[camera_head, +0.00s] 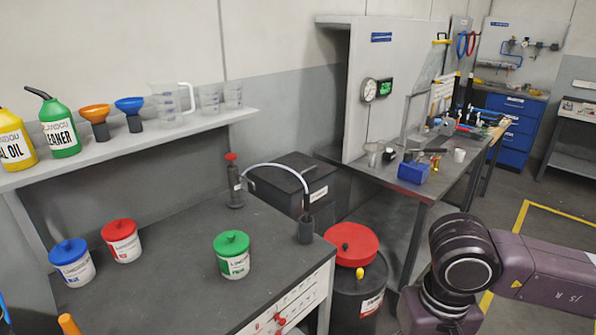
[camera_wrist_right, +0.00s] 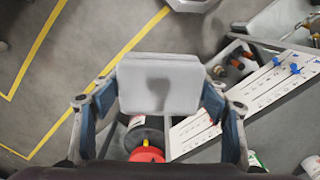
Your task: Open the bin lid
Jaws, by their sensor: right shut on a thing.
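A black bin-like drum (camera_head: 358,300) with a round red lid (camera_head: 352,243) stands on the floor between the benches in the head view. The wrist view shows part of the drum (camera_wrist_right: 143,132) and red lid (camera_wrist_right: 147,155) below my gripper. My right gripper (camera_wrist_right: 161,88) is shut on a pale grey block-like thing (camera_wrist_right: 160,70). In the head view only my right arm shows, at lower right; its gripper is hidden. My left gripper is out of view.
A dark bench (camera_head: 170,285) at left holds blue (camera_head: 72,262), red (camera_head: 121,240) and green (camera_head: 232,255) lidded jars. A closed black box (camera_head: 290,185) stands behind the drum. A second bench (camera_head: 400,180) holds tools. Yellow-lined floor at right is clear.

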